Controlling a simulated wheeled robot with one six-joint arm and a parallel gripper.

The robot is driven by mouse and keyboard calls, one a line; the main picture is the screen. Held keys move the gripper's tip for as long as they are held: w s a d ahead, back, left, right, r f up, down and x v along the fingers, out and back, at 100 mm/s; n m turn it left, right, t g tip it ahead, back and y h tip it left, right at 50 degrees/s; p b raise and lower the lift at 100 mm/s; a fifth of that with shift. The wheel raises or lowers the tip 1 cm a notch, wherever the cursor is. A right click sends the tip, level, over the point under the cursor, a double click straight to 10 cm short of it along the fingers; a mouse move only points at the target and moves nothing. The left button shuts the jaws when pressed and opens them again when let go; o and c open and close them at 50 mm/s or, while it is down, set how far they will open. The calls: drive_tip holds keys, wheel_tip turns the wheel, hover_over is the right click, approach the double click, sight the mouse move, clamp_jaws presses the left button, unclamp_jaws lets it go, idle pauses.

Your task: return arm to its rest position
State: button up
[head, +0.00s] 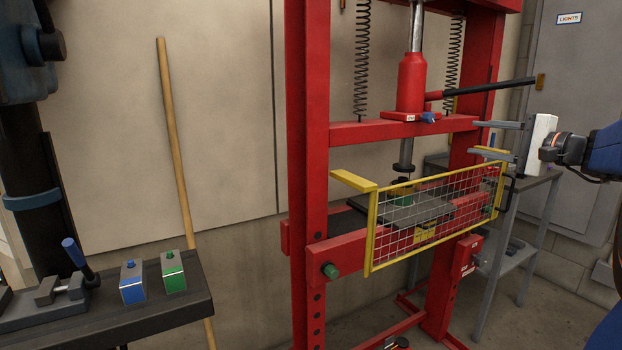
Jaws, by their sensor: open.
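My gripper (474,139) is at the right in the head view, with a white body and two grey fingers pointing left. The fingers are apart, with nothing seen between them. It appears in front of the right side of a red shop press (308,150). My dark blue arm enters from the right edge, and most of it is out of frame.
A yellow-framed mesh guard (372,240) stands across the press front, below my gripper. A black-gripped pump lever (490,88) sticks out above my fingers. A grey side table (537,182) stands behind. A dark bench (150,318) at left holds a blue block (132,284) and green block (173,273).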

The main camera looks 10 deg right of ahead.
drive_tip(key=s+a+f+n+g, duration=0.3)
drive_tip(key=s+a+f+g, duration=0.15)
drive_tip(key=a+f, duration=0.55)
drive_tip(key=s+a+f+n+g, duration=0.35)
drive_tip(key=s+a+f, duration=0.3)
drive_tip(key=a, duration=0.45)
drive_tip(key=s+a+f+n+g+h, duration=0.1)
drive_tip(key=s+f+n+g+h, duration=0.2)
drive_tip(key=s+f, duration=1.4)
drive_tip(key=shift+s+a+f+n+h, duration=0.15)
drive_tip(key=shift+s+f+n+h, duration=0.35)
drive_tip(key=shift+n+h, duration=1.8)
drive_tip(key=shift+s+r+n+y, duration=0.15)
drive_tip(key=shift+n+y, duration=0.2)
drive_tip(key=shift+y, duration=0.05)
